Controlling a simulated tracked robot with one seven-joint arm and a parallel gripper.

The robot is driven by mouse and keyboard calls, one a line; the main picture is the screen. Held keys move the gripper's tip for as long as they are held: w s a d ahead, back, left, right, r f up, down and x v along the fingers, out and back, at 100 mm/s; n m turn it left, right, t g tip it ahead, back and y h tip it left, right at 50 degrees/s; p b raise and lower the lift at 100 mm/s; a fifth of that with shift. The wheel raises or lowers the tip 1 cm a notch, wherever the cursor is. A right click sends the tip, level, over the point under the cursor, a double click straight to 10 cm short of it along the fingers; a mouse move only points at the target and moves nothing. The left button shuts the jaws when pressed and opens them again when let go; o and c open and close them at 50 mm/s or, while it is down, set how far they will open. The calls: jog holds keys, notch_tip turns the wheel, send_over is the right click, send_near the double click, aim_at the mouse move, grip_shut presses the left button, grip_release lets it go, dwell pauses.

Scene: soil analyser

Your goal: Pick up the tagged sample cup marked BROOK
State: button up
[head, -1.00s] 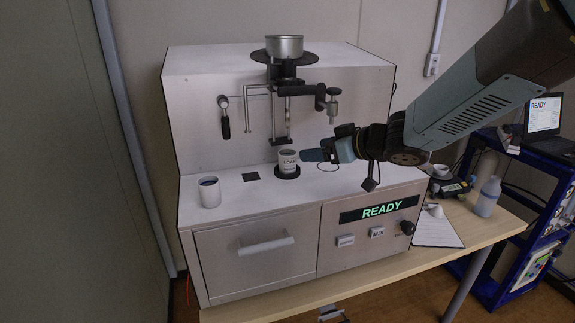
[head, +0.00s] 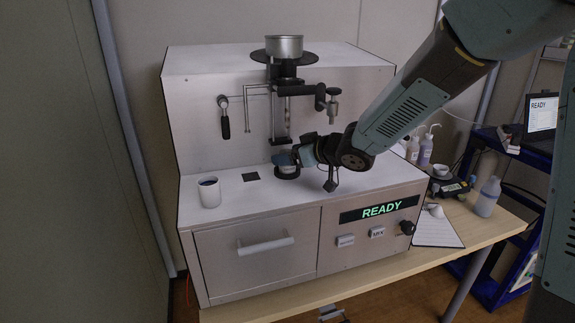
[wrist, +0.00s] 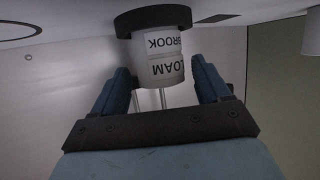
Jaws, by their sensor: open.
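The tagged sample cup (wrist: 159,60) stands on a round dark base, seen upside down in the wrist view. It is whitish, and its labels read BROOK and LOAM. My gripper (wrist: 165,85) is open, with one blue finger on each side of the cup and visible gaps between. In the head view my gripper (head: 292,158) is at the cup's place above the round dark base (head: 288,171) and hides most of the cup.
A white cup (head: 209,194) with dark contents stands at the left of the machine's top (head: 240,200). A dark square (head: 251,177) lies beside the round base. A portafilter-like handle (head: 225,118) and a spout assembly (head: 325,100) hang behind. A bottle (head: 487,197) stands at right.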

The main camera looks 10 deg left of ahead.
jog(key=shift+w+a+f, duration=0.15)
jog(key=shift+w+a, duration=0.05)
jog(key=shift+a, duration=0.1)
jog(key=c, duration=1.1)
